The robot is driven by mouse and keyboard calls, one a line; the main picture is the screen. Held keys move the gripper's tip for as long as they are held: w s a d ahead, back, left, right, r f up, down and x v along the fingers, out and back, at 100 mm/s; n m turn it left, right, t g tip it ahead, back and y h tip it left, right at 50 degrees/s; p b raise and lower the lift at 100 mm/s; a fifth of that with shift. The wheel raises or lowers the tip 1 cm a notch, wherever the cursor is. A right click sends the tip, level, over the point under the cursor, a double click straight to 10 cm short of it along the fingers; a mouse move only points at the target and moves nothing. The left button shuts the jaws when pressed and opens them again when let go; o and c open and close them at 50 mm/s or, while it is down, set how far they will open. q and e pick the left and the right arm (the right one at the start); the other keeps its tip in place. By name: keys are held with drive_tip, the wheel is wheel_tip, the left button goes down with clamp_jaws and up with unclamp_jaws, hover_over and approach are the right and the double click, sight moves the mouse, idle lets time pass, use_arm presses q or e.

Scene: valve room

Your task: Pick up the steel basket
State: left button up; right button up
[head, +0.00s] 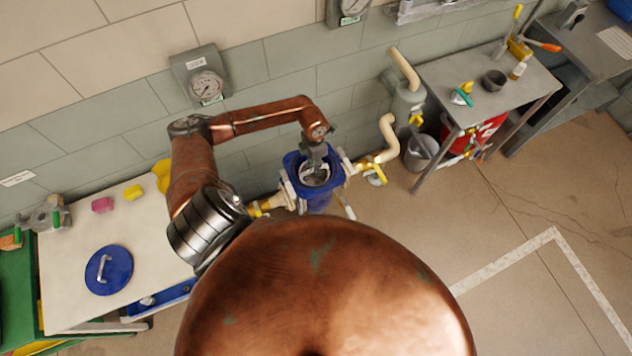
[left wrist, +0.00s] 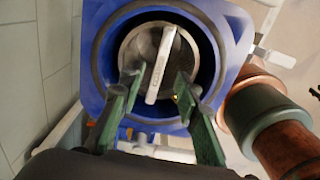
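The steel basket (left wrist: 138,46) sits inside the round opening of a blue housing (left wrist: 95,15). A flat pale handle bar (left wrist: 163,55) spans the basket's top. In the head view the basket (head: 316,177) shows in the blue housing (head: 296,162), partly covered by my gripper. My left gripper (head: 315,158) points down over the opening. In the left wrist view its dark green fingers (left wrist: 157,84) are open, one on each side of the handle's lower part, with gaps to it. My right gripper is not in view.
A blue lid (head: 108,284) with a handle lies on the pale table (head: 70,235) at left. Yellow-handled pipework (head: 375,165) stands close to the right of the housing. Gauges (head: 206,86) hang on the wall behind. A grey bench (head: 470,85) stands at right. Open floor lies at lower right.

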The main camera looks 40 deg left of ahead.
use_arm(q)
drive_tip(key=shift+s+f, duration=0.1)
drive_tip(key=shift+f, duration=0.35)
wheel_tip(320, 180, down, 4)
drive_tip(key=shift+a+r+p, duration=0.1)
drive_tip(key=shift+r+p, duration=0.1)
drive_tip(key=shift+p, duration=0.5)
drive_tip(key=shift+f, duration=0.5)
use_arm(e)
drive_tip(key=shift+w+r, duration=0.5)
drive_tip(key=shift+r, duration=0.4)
use_arm(q)
drive_tip(key=shift+c, duration=0.5)
drive_tip(key=c, duration=0.6)
clamp_jaws()
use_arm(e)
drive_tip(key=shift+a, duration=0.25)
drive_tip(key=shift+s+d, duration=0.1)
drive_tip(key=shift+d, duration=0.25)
